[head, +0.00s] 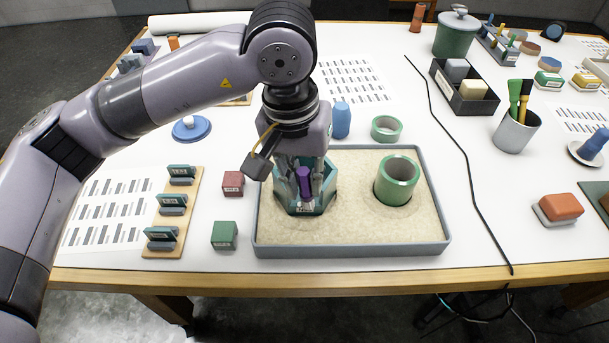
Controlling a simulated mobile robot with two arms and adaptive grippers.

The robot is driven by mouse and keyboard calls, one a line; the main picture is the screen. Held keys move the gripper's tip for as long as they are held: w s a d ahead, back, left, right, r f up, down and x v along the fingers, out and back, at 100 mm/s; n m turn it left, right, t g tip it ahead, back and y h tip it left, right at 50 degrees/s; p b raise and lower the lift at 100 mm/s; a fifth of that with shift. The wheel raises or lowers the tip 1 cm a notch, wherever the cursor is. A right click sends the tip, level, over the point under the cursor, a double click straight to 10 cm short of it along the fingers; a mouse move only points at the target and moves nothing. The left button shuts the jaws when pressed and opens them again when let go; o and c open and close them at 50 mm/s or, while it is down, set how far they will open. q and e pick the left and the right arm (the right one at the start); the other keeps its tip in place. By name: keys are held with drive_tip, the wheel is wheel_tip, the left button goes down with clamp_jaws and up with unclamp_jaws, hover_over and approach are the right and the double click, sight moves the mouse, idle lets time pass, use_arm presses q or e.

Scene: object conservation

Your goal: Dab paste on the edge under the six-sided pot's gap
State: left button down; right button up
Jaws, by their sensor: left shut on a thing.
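My left gripper (305,183) points down over the sand tray (350,252) and is shut on a purple tool (304,178). The six-sided pot (287,203), teal, stands in the left half of the tray. The gripper and tool are at this pot and cover much of it. I cannot tell whether the tool's lower end touches the pot. The pot's gap and the edge under it are hard to make out behind the fingers. A round green pot (397,181) stands in the sand on the right. My right gripper is not in view.
A dark red block (233,183) and a green block (224,234) lie left of the tray. A wooden rack (172,238) holds labelled pieces. A blue bottle (341,120) and green ring (386,129) stand behind the tray. A black cable (462,160) crosses the table at right.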

use_arm(q)
drive_tip(key=shift+f+b, duration=0.15)
drive_tip(key=shift+b, duration=0.4)
idle(1.3)
drive_tip(key=shift+r, duration=0.7)
drive_tip(key=shift+r+p, duration=1.6)
drive_tip(key=shift+r, duration=2)
drive_tip(key=shift+f, duration=0.1)
